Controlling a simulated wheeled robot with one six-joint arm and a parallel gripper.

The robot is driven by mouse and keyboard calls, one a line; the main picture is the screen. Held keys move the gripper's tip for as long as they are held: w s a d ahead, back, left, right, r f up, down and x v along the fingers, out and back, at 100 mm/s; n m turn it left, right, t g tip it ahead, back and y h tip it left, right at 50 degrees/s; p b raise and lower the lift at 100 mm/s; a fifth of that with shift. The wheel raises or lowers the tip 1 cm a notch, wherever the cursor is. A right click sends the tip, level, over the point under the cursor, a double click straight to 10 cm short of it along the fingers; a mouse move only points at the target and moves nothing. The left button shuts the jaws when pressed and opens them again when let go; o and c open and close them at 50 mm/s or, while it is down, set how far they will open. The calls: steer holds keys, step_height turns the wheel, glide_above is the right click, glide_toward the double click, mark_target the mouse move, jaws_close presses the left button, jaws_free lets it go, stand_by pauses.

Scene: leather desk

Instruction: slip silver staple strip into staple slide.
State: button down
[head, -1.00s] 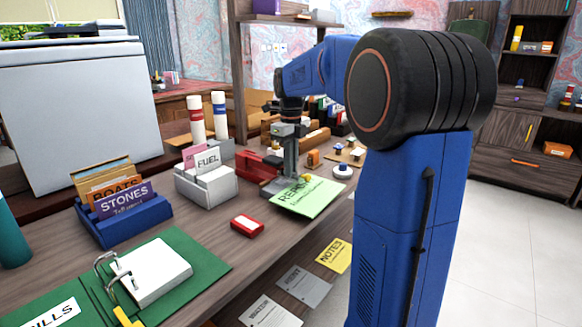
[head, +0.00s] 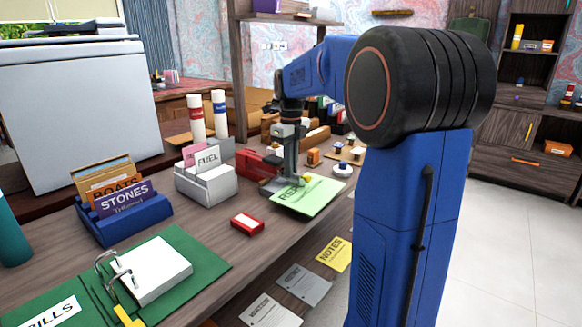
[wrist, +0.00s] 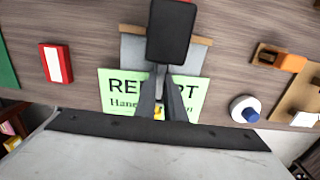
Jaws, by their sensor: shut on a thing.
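My gripper (head: 290,166) points down beside the red stapler-like body (head: 258,168) and over the near end of its grey base. In the wrist view its two narrow fingers (wrist: 161,72) are close together above a grey plate (wrist: 133,50). They are shut on a thin piece, taken to be the silver staple strip, which is mostly hidden between them. A black block (wrist: 171,32) hides part of the plate and the area by the fingertips; I cannot tell what it belongs to. The staple slide is not clearly visible, and I cannot tell whether the strip touches it.
A green REPORT card (head: 312,195) lies right by the grey base. A red-and-white box (head: 247,224) lies nearer on the desk. The FUEL card holder (head: 207,184) stands left of the stapler. A white round piece with a blue knob (wrist: 244,109) is at right. Bare desk lies between.

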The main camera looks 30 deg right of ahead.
steer(key=shift+r, duration=0.35)
stand_by(0.6)
steer(key=shift+d, duration=0.1)
